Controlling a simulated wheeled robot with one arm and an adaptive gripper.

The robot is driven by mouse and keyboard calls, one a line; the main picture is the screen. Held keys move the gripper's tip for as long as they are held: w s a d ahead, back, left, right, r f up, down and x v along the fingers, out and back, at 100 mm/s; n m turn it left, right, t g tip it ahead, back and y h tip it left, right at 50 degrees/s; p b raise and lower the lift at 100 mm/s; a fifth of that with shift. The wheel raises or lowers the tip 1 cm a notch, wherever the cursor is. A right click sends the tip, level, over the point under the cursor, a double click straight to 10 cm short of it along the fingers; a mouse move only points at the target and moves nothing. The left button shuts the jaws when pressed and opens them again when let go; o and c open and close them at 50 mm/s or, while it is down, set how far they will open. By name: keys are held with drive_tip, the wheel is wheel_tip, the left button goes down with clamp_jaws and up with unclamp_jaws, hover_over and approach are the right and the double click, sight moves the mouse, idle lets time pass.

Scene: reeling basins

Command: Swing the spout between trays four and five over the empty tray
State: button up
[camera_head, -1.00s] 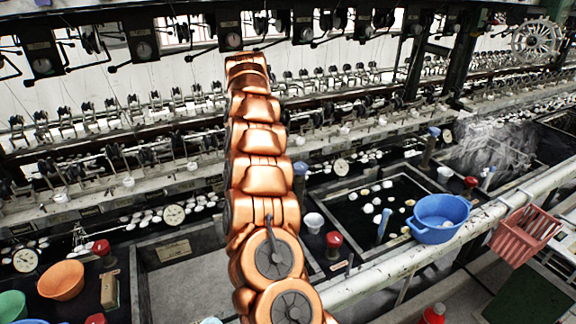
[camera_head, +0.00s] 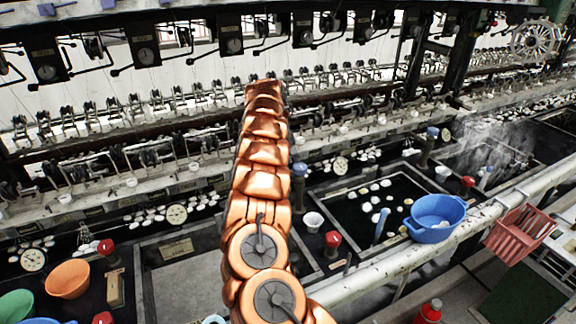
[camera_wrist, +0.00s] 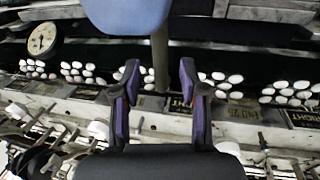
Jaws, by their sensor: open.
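In the wrist view, my gripper (camera_wrist: 159,80) is open, with dark fingers and purple pads. A grey upright post (camera_wrist: 160,52) under a blue rounded cap (camera_wrist: 126,14) shows between and beyond the fingertips; I cannot tell whether they touch it. In the head view, my copper arm hides the gripper. A blue-capped post (camera_head: 299,171), likely the spout, stands just right of the arm, between two trays. The left tray (camera_head: 142,284) looks empty, its right part hidden by my arm. The right tray (camera_head: 345,186) holds dark water and white cocoons.
A white cup (camera_head: 313,221) and a red knob (camera_head: 333,240) stand near the post. A pale rail (camera_head: 385,268) crosses in front, with a blue basin (camera_head: 436,217) and a red basket (camera_head: 519,233). Orange (camera_head: 67,279) and green (camera_head: 15,305) bowls sit left. Reeling machinery runs behind.

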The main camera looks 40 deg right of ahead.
drive_tip(key=shift+d+f, duration=0.15)
drive_tip(key=shift+f, duration=0.65)
clamp_jaws()
